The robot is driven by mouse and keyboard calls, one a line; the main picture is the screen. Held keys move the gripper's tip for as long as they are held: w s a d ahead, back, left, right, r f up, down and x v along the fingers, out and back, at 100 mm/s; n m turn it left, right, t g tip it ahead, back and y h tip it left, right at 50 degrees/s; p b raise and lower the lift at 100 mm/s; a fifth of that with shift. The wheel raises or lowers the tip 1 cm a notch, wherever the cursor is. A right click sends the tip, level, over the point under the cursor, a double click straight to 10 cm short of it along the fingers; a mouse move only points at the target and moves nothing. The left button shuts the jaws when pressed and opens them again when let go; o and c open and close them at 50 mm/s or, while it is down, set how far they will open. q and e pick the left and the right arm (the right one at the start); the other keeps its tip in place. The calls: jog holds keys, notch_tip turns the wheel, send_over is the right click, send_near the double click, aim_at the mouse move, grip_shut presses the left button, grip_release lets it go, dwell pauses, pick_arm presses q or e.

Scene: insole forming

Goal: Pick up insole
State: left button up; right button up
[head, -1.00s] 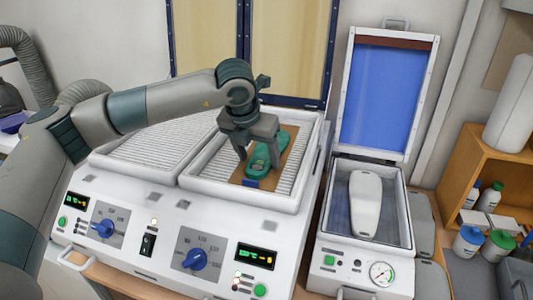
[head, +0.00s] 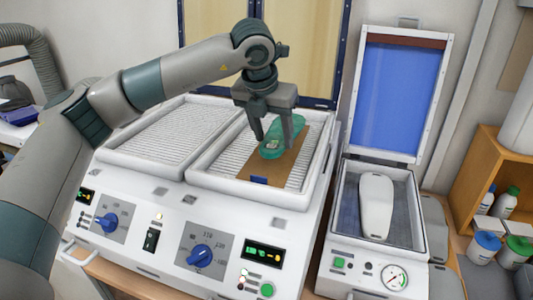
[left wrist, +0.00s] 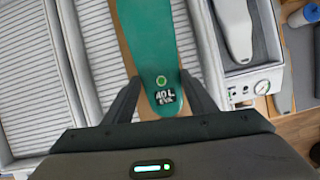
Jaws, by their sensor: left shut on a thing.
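The green insole (head: 284,136) is at the right bay of the white heating machine, over a brown board (head: 292,170). My left gripper (head: 273,142) is above that bay, its fingers on either side of the insole and shut on it. In the left wrist view the insole (left wrist: 155,50) runs away from me, its near end with white lettering between the two fingertips (left wrist: 162,95). I cannot tell how far it is off the board. My right gripper is in neither view.
The white heating machine (head: 150,215) has two ribbed bays, knobs and displays. To its right stands an open press (head: 340,240) with a raised blue lid (head: 385,100) and a white foot form (head: 376,205) inside. A wooden shelf (head: 480,170) and bottles (head: 506,202) are at far right.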

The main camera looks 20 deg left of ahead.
pick_arm(q)
jog(key=w+d+r+b, duration=0.3)
jog(key=d+r, duration=0.3)
jog(key=d, duration=0.3)
jog(key=shift+w+d+b, duration=0.3)
jog(key=shift+d+b, duration=0.05)
jog(key=shift+b, duration=0.05)
jog(key=shift+a+r, duration=0.1)
